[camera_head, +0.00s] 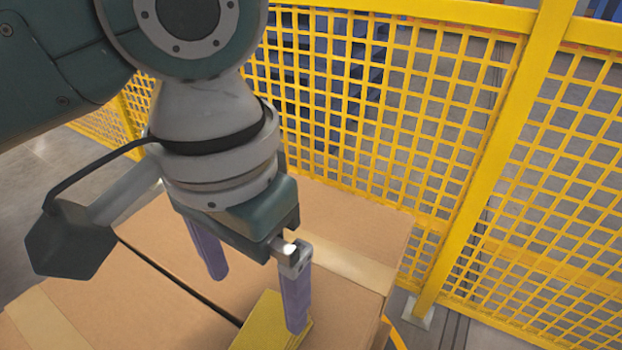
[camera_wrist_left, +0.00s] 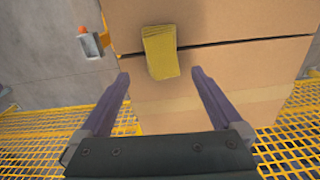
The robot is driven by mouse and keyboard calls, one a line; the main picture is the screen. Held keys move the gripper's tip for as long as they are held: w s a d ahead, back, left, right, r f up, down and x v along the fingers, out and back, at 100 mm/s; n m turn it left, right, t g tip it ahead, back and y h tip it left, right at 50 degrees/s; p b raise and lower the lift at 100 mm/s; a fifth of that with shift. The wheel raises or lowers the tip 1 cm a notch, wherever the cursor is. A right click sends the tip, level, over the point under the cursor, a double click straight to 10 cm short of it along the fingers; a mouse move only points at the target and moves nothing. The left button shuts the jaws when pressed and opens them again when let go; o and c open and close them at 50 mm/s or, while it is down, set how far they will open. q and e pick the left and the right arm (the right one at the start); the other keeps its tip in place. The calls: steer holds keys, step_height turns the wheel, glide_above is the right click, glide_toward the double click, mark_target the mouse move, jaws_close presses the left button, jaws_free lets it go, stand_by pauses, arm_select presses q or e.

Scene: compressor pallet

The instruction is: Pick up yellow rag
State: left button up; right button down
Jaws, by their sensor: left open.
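The yellow rag (camera_head: 262,324) lies on top of a cardboard box (camera_head: 350,220), at the bottom edge of the head view. In the left wrist view the rag (camera_wrist_left: 161,52) is a small folded rectangle lying across the dark gap between two boxes. My left gripper (camera_head: 252,302) is open with purple fingers, above the boxes. In the head view its right finger overlaps the rag. In the left wrist view the rag shows beyond the fingertips (camera_wrist_left: 160,76), between their lines, and nothing is between the fingers. I cannot tell the exact height above the rag. My right gripper is not in view.
A yellow mesh fence (camera_head: 400,110) with a thick post (camera_head: 500,150) stands close behind and to the right of the boxes. Tan tape strips (camera_head: 345,264) run over the box tops. Grey floor shows at left.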

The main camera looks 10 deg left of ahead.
arm_select(q)
steer(key=b, duration=0.1)
glide_above(264, 335)
steer(key=f, duration=0.5)
steer(key=shift+s+d, duration=0.1)
steer(key=shift+s, duration=0.15)
steer(key=f+b, duration=0.2)
steer(key=f, duration=0.3)
steer(key=shift+w+f, duration=0.2)
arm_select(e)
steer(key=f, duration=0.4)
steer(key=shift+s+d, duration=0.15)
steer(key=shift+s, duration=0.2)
arm_select(q)
steer(key=shift+c, duration=0.6)
steer(key=c, duration=1.1)
steer(key=shift+c, duration=0.2)
steer(key=shift+r, duration=0.15)
